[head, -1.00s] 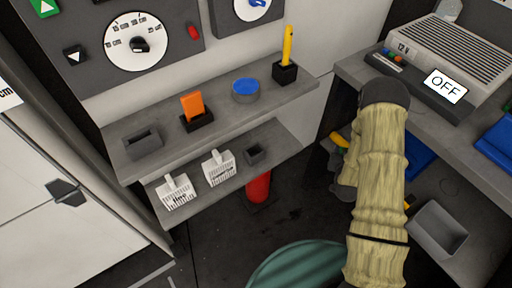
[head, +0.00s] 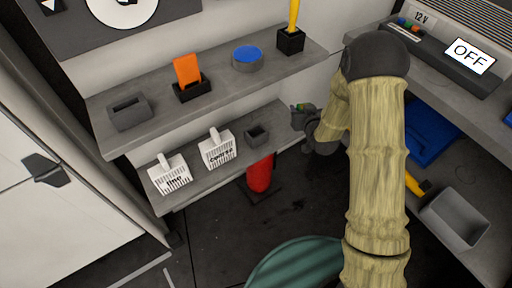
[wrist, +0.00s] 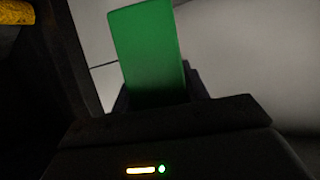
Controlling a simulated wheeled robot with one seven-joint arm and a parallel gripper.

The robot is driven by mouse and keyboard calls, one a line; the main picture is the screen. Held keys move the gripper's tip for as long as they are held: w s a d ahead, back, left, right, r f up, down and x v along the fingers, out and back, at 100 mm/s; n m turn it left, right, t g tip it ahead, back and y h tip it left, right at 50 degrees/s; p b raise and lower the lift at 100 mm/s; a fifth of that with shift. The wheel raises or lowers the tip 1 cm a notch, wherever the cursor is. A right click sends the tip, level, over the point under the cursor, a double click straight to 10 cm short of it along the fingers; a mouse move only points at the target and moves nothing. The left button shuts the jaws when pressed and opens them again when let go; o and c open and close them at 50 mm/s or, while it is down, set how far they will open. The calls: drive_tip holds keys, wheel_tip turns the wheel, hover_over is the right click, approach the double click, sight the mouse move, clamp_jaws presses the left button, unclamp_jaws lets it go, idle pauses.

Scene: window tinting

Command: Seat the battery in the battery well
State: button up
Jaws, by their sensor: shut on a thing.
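A green block (wrist: 148,50), which looks like the battery, stands between the jaws of my gripper in the wrist view. My gripper (wrist: 155,98) is shut on it. In the head view my gripper (head: 303,112) is small and partly behind my arm, just right of the lower shelf's end. A small dark grey open-topped socket (head: 257,136) on the lower shelf, left of my gripper, looks like the battery well. It appears empty, and the block is apart from it.
White slotted scoops (head: 217,150) stand left of the socket. The upper shelf (head: 150,140) above holds a slotted grey box (head: 128,112), an orange piece (head: 187,70), a blue-topped tin (head: 248,58) and a yellow tool (head: 293,18). A red cylinder (head: 260,174) stands below. A grey bin (head: 455,217) is at right.

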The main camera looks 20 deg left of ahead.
drive_tip(key=s+a+r+n+g+y+b, duration=0.1)
drive_tip(key=s+a+r+n+y+b, duration=0.1)
drive_tip(key=a, duration=0.5)
drive_tip(key=s+a+r+n+g+y+b, duration=0.2)
drive_tip(key=s+a+n+b, duration=0.1)
drive_tip(key=a, duration=0.5)
drive_tip(key=shift+s+a+r+g+y+b, duration=0.2)
drive_tip(key=shift+s+r+g+y+b, duration=0.25)
drive_tip(key=shift+b, duration=0.75)
drive_tip(key=shift+f+h, duration=0.15)
drive_tip(key=shift+h, duration=0.1)
wheel_tip(320, 180, down, 5)
drive_tip(key=shift+s+a+r+b, duration=0.1)
drive_tip(key=shift+s+r+b, duration=0.1)
drive_tip(key=shift+b, duration=0.9)
drive_tip(key=shift+w+f, duration=0.15)
drive_tip(key=shift+f, duration=0.1)
drive_tip(key=shift+d+r+t, duration=0.1)
drive_tip(key=shift+d+t, duration=0.15)
